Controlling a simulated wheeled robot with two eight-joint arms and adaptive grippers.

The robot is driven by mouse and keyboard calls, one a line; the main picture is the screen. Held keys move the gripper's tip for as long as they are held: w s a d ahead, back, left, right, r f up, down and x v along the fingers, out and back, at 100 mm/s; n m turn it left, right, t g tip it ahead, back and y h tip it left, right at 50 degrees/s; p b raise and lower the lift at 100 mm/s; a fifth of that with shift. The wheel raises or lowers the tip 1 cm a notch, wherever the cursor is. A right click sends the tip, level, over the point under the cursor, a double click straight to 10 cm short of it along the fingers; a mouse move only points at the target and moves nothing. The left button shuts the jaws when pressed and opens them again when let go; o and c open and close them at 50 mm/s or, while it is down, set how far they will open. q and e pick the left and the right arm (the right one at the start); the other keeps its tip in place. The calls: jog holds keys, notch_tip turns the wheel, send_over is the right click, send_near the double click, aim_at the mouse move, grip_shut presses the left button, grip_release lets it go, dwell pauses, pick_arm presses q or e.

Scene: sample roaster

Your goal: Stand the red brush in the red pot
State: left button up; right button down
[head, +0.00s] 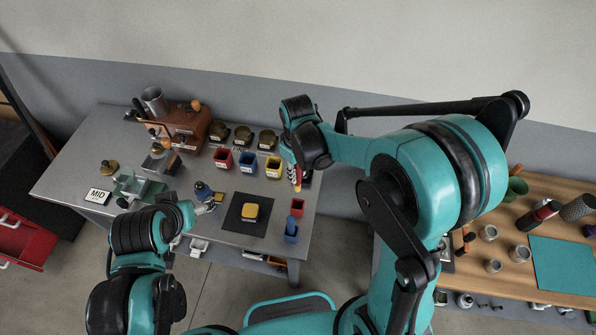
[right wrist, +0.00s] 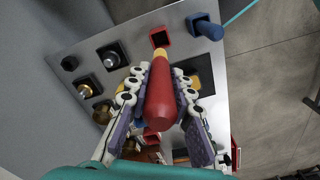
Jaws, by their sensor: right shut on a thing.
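My right gripper (right wrist: 163,95) is shut on the red brush (right wrist: 160,100), which has a yellow band near its far end. In the head view the right gripper (head: 296,178) is above the right end of the metal table, mostly hidden behind its own arm. The small square red pot (head: 297,207) stands at the table's right edge and looks empty. In the right wrist view the red pot (right wrist: 160,37) lies beyond the brush's far end, apart from it.
A blue pot with a blue brush (head: 291,230) stands in front of the red pot. A black mat (head: 232,222) with a yellow block lies to the left. Red (head: 222,159), blue (head: 246,162) and yellow (head: 274,167) bins stand behind. A wooden table (head: 520,275) is at right.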

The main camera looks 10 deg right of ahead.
notch_tip(320, 180, down, 6)
jog(key=b, duration=0.5)
jog(key=shift+b, duration=0.35)
jog(key=shift+f, duration=0.1)
notch_tip(320, 180, down, 7)
jog(key=b, duration=0.6)
dwell(0.7)
dwell(0.5)
jog(key=shift+f+b, duration=1.4)
jog(key=shift+f, duration=0.05)
jog(key=c, duration=1.3)
grip_release()
jog(key=shift+o, duration=0.2)
